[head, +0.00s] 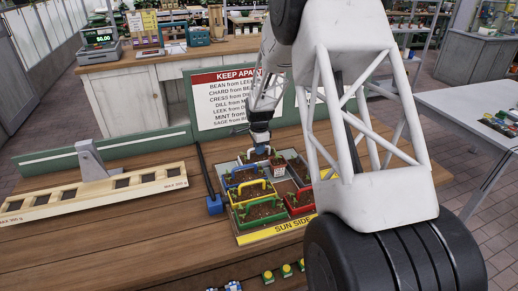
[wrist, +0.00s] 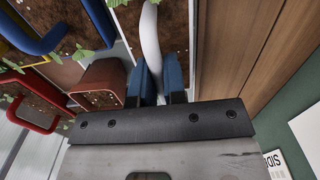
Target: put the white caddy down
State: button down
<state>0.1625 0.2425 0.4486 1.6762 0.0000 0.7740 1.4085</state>
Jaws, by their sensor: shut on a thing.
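The white caddy is a soil-filled box with a white arched handle (wrist: 151,38) in the wrist view. My gripper (wrist: 160,78) has its blue fingers shut on that handle. In the head view, my gripper (head: 260,141) points down over the far end of the planter tray (head: 243,238), with the white caddy (head: 262,151) beneath it. The caddy's underside is hidden, so I cannot tell whether it touches the tray.
The blue (head: 235,181), yellow (head: 250,188), green (head: 259,206) and red (head: 298,210) caddies stand close by, with a small brown pot (head: 279,169) between them. A sign (head: 236,97) stands behind. A slotted wooden beam (head: 140,184) lies left; bare tabletop lies in front of it.

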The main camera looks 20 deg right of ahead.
jog(key=c, duration=1.6)
grip_release()
jog(key=shift+f, duration=0.15)
jog(key=shift+c, duration=0.2)
jog(key=o, duration=0.5)
jog(key=shift+c, duration=0.2)
notch_tip(320, 180, up, 12)
jog(key=shift+r, duration=0.25)
